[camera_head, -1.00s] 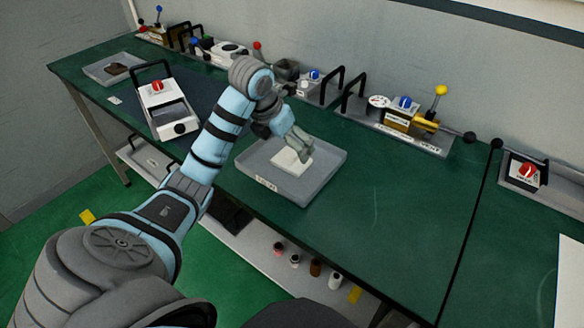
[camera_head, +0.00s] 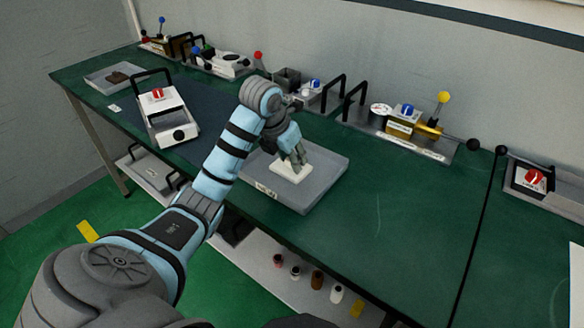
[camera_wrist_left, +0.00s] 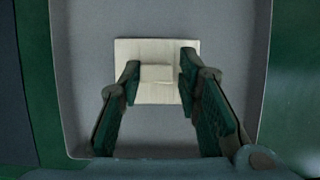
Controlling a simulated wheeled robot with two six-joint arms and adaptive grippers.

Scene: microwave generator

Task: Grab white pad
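The white pad (camera_head: 291,172) lies in a shallow grey tray (camera_head: 323,186) on the green workbench. In the left wrist view the pad (camera_wrist_left: 158,52) is a pale square with a smaller raised block on it, inside the tray (camera_wrist_left: 85,30). My left gripper (camera_head: 297,161) is over the pad, its fingers pointing down. In the left wrist view the two fingers of the gripper (camera_wrist_left: 158,82) are apart, one on each side of the raised block. I cannot tell whether they touch it. My right gripper is not in view.
A white device with a black handle and red knob (camera_head: 166,113) stands left of my arm. A device with a blue knob and yellow lever (camera_head: 412,125) stands behind the tray at right. A tray with a brown item (camera_head: 118,76) is far left. The bench (camera_head: 400,220) right of the tray is clear.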

